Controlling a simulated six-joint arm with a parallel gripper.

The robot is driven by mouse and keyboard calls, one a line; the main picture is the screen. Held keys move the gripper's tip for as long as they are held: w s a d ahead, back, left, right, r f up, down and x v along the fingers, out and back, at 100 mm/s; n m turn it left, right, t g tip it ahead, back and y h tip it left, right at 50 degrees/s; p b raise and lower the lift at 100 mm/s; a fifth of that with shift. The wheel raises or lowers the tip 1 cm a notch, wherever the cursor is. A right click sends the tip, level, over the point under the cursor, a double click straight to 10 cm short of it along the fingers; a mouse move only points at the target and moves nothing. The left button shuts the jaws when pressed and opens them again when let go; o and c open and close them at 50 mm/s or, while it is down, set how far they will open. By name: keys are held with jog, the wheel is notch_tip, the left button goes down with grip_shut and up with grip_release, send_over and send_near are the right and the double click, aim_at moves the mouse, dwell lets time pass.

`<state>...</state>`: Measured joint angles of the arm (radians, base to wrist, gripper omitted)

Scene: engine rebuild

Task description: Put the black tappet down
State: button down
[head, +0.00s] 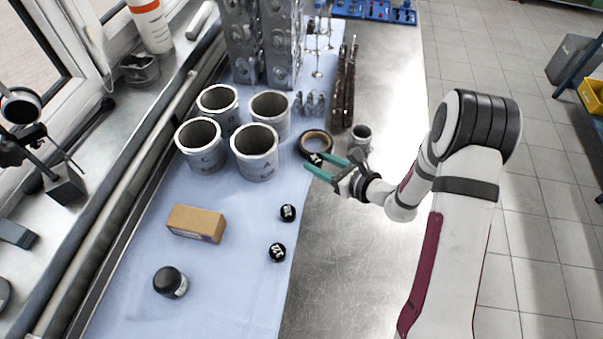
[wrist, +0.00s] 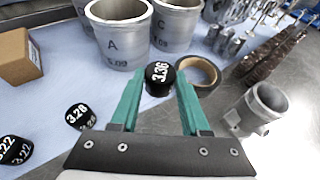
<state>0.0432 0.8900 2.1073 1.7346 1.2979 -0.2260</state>
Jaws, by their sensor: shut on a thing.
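A black tappet (head: 314,158) marked 3.36 is between the green fingertips of my gripper (head: 317,160). In the wrist view the same tappet (wrist: 159,75) is gripped between both fingertips (wrist: 159,84). Its number faces the camera. It is over the right edge of the blue cloth, in front of the cylinder liners; whether it touches the surface is unclear. Two other black tappets lie on the cloth nearer the front, one (head: 288,212) behind the other (head: 277,252). In the wrist view they read 3.28 (wrist: 80,116) and 3.22 (wrist: 15,150).
A tape roll (head: 317,143) lies close behind my fingertips. A small metal piston (head: 361,137) stands beside my gripper. Several grey cylinder liners (head: 255,165) stand behind left. Cloth around the loose tappets is clear.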

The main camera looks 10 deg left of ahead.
send_over(303, 181)
notch_tip(303, 181, down, 3)
jog(key=shift+a+f, duration=0.1)
jog(key=shift+f, duration=1.75)
jog(key=shift+f, duration=0.1)
jog(key=shift+c, duration=1.9)
grip_release()
